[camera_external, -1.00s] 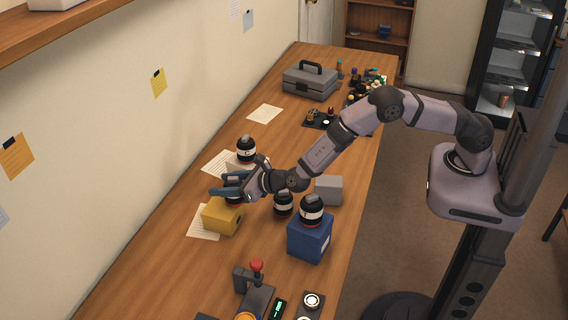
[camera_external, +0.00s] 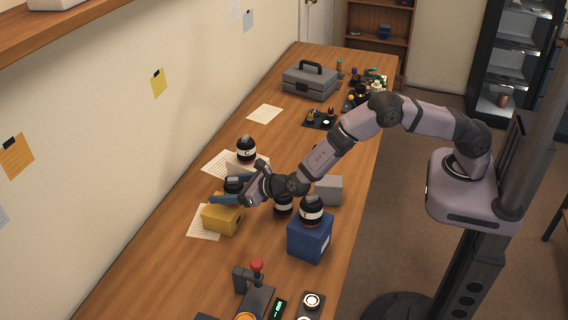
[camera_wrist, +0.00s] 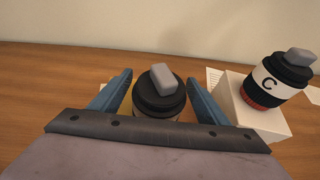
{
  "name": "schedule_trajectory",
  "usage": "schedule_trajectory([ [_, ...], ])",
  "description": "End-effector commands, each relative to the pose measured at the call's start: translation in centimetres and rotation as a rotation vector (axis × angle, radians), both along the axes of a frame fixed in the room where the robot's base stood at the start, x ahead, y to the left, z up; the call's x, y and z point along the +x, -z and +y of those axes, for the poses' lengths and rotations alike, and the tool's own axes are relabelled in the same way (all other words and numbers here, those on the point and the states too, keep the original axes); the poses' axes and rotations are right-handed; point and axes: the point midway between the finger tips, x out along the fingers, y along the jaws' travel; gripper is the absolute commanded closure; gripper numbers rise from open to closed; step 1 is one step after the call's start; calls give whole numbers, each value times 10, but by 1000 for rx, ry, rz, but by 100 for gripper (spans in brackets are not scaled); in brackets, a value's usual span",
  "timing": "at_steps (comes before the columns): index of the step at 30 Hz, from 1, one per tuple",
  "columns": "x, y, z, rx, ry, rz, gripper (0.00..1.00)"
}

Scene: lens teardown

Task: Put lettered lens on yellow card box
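A black lens with a grey block-shaped top (camera_wrist: 158,98) stands between the fingers of my gripper (camera_wrist: 160,78) in the wrist view. It shows no letter there. In the external view this lens (camera_external: 233,184) is upright on the yellow box (camera_external: 222,218), and my gripper (camera_external: 228,189) is around it. The blue fingers are spread, with a gap on each side of the lens. Little of the yellow box shows in the wrist view. Another lens, lettered C (camera_wrist: 273,80), sits on a white box (camera_wrist: 250,112) to the right; this lens (camera_external: 246,150) is behind my gripper in the external view.
A third lens (camera_external: 312,211) stands on a blue box (camera_external: 309,240). Another lens (camera_external: 283,206) stands near a grey box (camera_external: 329,190), close under my wrist. A red-topped device (camera_external: 256,285) is at the front. A grey toolbox (camera_external: 310,82) is farther back.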

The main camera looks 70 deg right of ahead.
Motion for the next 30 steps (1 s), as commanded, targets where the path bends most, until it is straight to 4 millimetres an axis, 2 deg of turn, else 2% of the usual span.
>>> schedule_trajectory([
  [11,2,-10,1,2,0,-11,31],
  [18,2,-24,1,2,0,-12,31],
  [25,-27,-34,4,2,-2,-12,31],
  [27,-25,-53,4,4,0,-17,31],
  [30,-25,-70,3,5,1,-16,31],
])
